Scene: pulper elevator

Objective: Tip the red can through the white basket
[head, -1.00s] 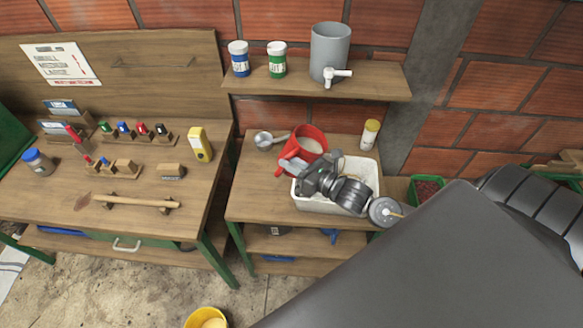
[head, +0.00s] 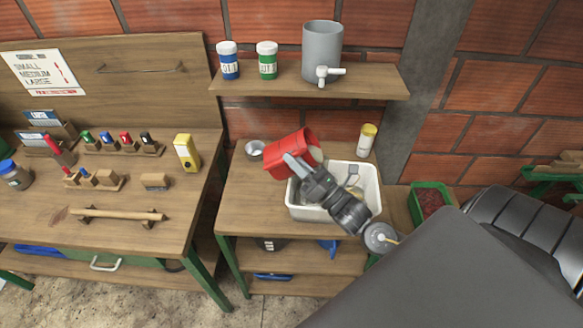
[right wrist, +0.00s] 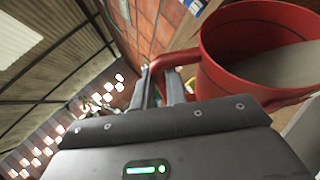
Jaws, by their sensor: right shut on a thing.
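The red can (head: 290,156) is tilted, its mouth turned to the right, above the left back edge of a white basin (head: 376,190), the only white tub I see. My right gripper (head: 291,164) is shut on the can's handle. The right wrist view shows the can (right wrist: 235,75) close up, with its handle (right wrist: 172,60) between the fingers. Pale grey contents (right wrist: 285,78) show inside the can. A thin pale, strainer-like piece (head: 353,181) shows in the basin, partly hidden by my right gripper and wrist. My left gripper is out of view.
A small metal cup (head: 255,149) stands left of the can, and a yellow-capped white jar (head: 366,140) stands behind the basin. A shelf (head: 300,80) with two jars and a grey tapped tank (head: 322,50) hangs above. A green bin (head: 430,203) is at right.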

